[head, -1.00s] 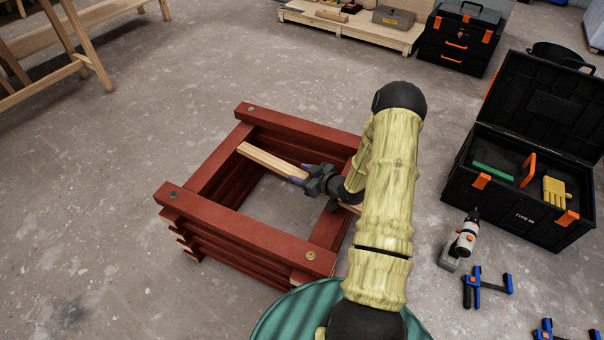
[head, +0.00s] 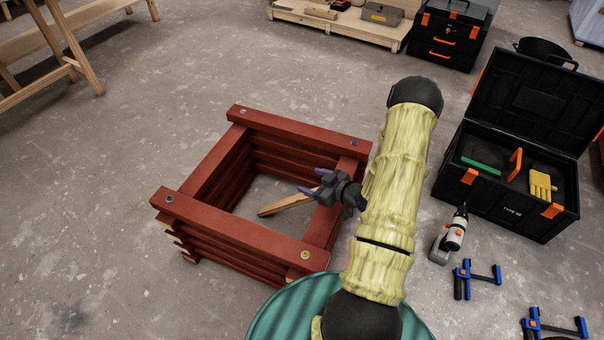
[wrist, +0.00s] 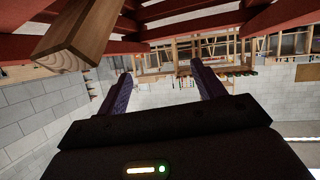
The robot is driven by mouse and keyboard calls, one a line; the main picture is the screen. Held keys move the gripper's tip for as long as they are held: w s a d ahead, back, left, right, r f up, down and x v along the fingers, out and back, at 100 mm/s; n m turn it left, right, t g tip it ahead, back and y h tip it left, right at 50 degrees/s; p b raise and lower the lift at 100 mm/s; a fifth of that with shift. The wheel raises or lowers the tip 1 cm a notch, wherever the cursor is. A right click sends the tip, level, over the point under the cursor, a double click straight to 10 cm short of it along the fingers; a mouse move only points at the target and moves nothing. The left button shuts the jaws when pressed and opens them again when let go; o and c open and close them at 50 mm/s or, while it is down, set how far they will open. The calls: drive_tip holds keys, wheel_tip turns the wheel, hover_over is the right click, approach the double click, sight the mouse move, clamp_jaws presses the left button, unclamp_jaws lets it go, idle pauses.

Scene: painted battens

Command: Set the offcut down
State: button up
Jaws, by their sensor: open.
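The offcut is a pale wooden stick (head: 284,206) inside the square stack of red battens (head: 230,217), slanting up to the right. Its right part is hidden behind my gripper and the right-hand batten. I cannot tell whether it rests on the floor or is in the air. My gripper (head: 314,181) is open and empty over the right side of the stack, apart from the offcut. In the wrist view the open fingers (wrist: 160,75) have nothing between them, and the offcut's end (wrist: 66,58) shows at the upper left, below red battens.
A green round surface (head: 290,310) lies at the front. An open black toolbox (head: 515,205) stands at the right, with a drill (head: 452,232) and blue clamps (head: 475,277) on the floor near it. The floor left of the stack is clear.

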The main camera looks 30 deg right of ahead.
drive_tip(key=p+v, duration=0.2)
drive_tip(key=v, duration=0.6)
drive_tip(key=shift+s+r, duration=0.15)
drive_tip(key=shift+s, duration=0.15)
drive_tip(key=shift+d, duration=0.15)
drive_tip(key=w+a+r+m+g+h+p, duration=0.1)
drive_tip(key=w+a+r+g+h, duration=0.15)
drive_tip(key=r, duration=0.35)
drive_tip(key=w+a+r+m+g+h+p, duration=0.1)
drive_tip(key=w+a+r+g+h, duration=0.15)
drive_tip(key=r, duration=0.35)
drive_tip(key=s+a+r+m+g+p, duration=0.1)
drive_tip(key=s+a+r+m+g, duration=0.35)
drive_tip(key=s+a+r, duration=0.8)
wheel_tip(320, 180, up, 36)
drive_tip(key=a+p, duration=0.1)
drive_tip(key=p, duration=3.7)
drive_tip(key=shift+s+r+n, duration=0.2)
drive_tip(key=shift+s+n, duration=0.05)
drive_tip(key=shift+n, duration=0.2)
drive_tip(key=shift+a, duration=0.15)
